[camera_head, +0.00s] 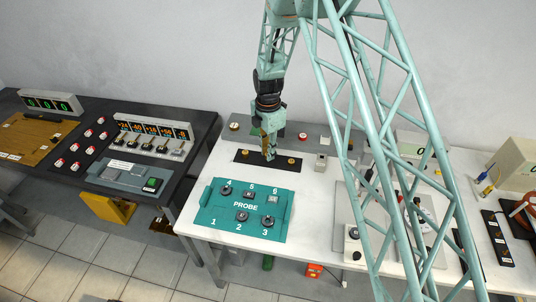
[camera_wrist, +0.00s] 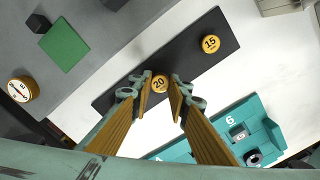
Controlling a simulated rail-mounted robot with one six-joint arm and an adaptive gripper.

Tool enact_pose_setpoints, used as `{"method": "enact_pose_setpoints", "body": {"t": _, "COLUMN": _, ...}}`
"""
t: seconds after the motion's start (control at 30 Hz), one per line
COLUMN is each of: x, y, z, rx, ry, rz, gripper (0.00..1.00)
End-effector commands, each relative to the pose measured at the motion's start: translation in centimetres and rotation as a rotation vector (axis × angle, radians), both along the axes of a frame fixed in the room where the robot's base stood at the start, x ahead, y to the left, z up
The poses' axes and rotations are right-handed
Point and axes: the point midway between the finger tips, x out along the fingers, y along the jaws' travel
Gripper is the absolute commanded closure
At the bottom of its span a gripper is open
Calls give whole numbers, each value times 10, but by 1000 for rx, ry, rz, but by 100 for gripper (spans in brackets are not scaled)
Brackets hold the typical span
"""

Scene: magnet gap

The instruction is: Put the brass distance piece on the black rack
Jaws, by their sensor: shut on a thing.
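The black rack (camera_head: 240,161) is a flat dark bar on the white bench, behind the teal PROBE panel. It also shows in the wrist view (camera_wrist: 185,55). My gripper (camera_head: 270,157) points down at the middle of the rack. In the wrist view my gripper (camera_wrist: 161,84) is shut on a round brass piece (camera_wrist: 160,83) marked 20. Whether this piece touches the rack cannot be told. Another brass piece (camera_wrist: 210,43), marked 15, sits on the rack. The head view shows brass pieces at the rack's left (camera_head: 245,154) and right (camera_head: 291,161).
The teal PROBE panel (camera_head: 240,222) with numbered places and several dark parts lies in front of the rack. A round dial (camera_wrist: 20,89) and a green square (camera_wrist: 64,46) are on the grey surface behind. A control desk (camera_head: 130,178) stands at left.

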Motion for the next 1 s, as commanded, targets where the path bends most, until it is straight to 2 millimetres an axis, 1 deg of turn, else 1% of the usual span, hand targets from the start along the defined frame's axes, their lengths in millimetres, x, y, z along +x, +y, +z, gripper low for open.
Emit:
{"method": "enact_pose_setpoints", "body": {"t": 0.03, "x": 0, "y": 0, "z": -5, "rx": -1, "ry": 1, "rz": 0, "gripper": 95}}
{"method": "enact_pose_setpoints", "body": {"t": 0.13, "x": 0, "y": 0, "z": -10, "rx": -1, "ry": 1, "rz": 0, "gripper": 95}}
{"method": "enact_pose_setpoints", "body": {"t": 0.63, "x": 0, "y": 0, "z": -14, "rx": 0, "ry": 0, "rz": 0, "gripper": 95}}
{"method": "enact_pose_setpoints", "body": {"t": 0.67, "x": 0, "y": 0, "z": -15, "rx": 0, "ry": 0, "rz": 0, "gripper": 83}}
{"method": "enact_pose_setpoints", "body": {"t": 0.8, "x": 0, "y": 0, "z": -14, "rx": 0, "ry": 0, "rz": 0, "gripper": 70}}
{"method": "enact_pose_setpoints", "body": {"t": 1.0, "x": 0, "y": 0, "z": -14, "rx": 0, "ry": 0, "rz": 0, "gripper": 70}}
